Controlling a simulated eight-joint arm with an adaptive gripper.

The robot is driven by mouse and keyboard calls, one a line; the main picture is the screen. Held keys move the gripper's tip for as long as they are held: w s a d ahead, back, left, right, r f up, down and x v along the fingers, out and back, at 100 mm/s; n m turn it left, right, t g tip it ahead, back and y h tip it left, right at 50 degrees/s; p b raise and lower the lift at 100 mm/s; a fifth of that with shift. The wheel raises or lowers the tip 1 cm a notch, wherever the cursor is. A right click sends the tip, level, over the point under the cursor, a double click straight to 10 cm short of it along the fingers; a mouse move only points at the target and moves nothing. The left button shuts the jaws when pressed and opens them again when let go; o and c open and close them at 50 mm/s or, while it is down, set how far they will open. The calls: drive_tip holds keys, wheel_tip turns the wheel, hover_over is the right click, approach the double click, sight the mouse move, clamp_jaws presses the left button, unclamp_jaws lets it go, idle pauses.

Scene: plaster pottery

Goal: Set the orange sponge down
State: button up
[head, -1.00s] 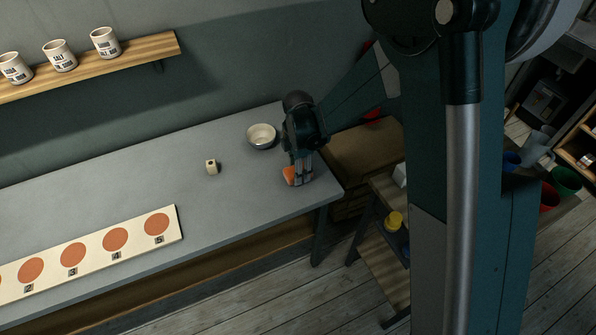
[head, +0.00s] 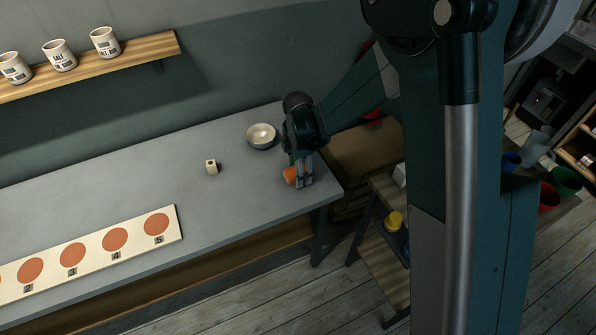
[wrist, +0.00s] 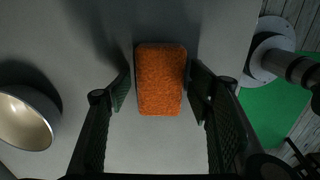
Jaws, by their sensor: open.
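The orange sponge (wrist: 160,82) is a rectangular block. In the wrist view it lies between the fingers of my gripper (wrist: 160,88), with a narrow gap showing on each side. In the head view the sponge (head: 290,176) shows at the right end of the grey table, partly hidden behind my gripper (head: 302,182). The gripper is open and its fingers stand around the sponge. The sponge appears to rest on the tabletop (head: 240,210).
A board with numbered orange circles (head: 136,243) lies along the front edge. The table's right edge is close to the gripper. The table's middle is mostly clear.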

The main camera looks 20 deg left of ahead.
drive_tip(key=shift+r, duration=0.1)
wheel_tip(320, 180, up, 12)
drive_tip(key=p, duration=0.1)
idle(0.6)
idle(0.6)
drive_tip(key=s+d+r+m+t, duration=0.1)
drive_tip(key=d+r+m, duration=0.4)
drive_tip(key=d, duration=0.4)
drive_tip(key=s+d+r+m+t+y, duration=0.1)
drive_tip(key=s+d+r+m, duration=0.1)
drive_tip(key=d+r+m, duration=0.5)
drive_tip(key=s+d+r+m+t, duration=0.1)
drive_tip(key=d+r, duration=0.4)
drive_tip(key=d, duration=0.5)
drive_tip(key=s+d+r+m+t, duration=0.1)
drive_tip(key=s+d+m+t, duration=0.1)
drive_tip(key=s+d+m, duration=0.5)
drive_tip(key=s+d+r+m+t+h, duration=0.1)
drive_tip(key=s+d+m+t, duration=0.1)
drive_tip(key=s+d+m, duration=0.5)
drive_tip(key=s+d, duration=0.2)
drive_tip(key=d, duration=0.4)
drive_tip(key=shift+d+r, duration=0.15)
